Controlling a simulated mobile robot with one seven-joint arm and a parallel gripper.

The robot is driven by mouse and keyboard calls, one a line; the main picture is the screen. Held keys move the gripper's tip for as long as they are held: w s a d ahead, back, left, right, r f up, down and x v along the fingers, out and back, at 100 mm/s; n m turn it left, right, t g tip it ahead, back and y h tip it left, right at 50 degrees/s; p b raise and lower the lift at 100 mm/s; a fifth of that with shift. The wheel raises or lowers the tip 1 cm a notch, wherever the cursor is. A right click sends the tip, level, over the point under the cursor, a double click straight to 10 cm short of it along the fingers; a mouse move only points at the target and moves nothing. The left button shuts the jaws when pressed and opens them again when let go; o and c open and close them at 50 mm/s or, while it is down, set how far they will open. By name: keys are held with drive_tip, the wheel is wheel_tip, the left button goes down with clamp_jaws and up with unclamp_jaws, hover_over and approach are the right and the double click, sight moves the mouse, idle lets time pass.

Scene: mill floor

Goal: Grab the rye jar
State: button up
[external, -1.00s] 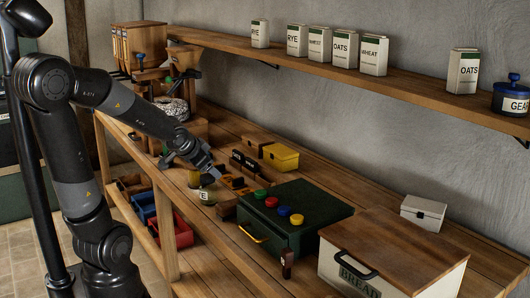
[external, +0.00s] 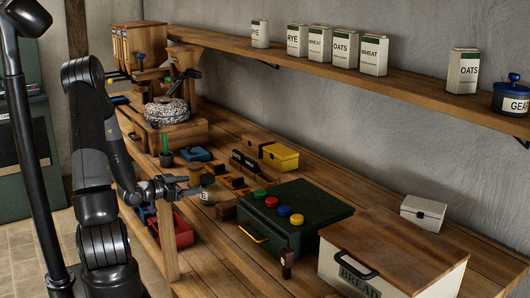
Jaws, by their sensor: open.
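A small jar (external: 208,196) with a pale label stands near the front edge of the wooden bench. Only a final "E" on its label is readable, so I cannot be sure it says rye. My gripper (external: 193,187) is low, roughly level, and points right at this jar from its left side. Its jaws are open and at or very close to the jar; I cannot tell whether they touch or straddle it. A white carton marked RYE (external: 297,41) stands on the wall shelf, far from my gripper.
A green drawer box (external: 320,206) with coloured knobs stands right of the jar. Wooden blocks and trays (external: 234,182) lie just behind it. A bread box (external: 385,250) fills the near right.

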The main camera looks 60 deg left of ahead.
sight(212, 175)
drive_tip(key=shift+n+t, duration=0.3)
drive_tip(key=shift+t, duration=0.6)
drive_tip(key=w, duration=0.6)
drive_tip(key=w+r, duration=0.1)
drive_tip(key=w, duration=0.2)
drive_tip(key=shift+w+a, duration=0.1)
drive_tip(key=shift+a, duration=0.05)
drive_tip(key=shift+c, duration=0.4)
drive_tip(key=c, duration=1.2)
drive_tip(key=shift+r, duration=0.15)
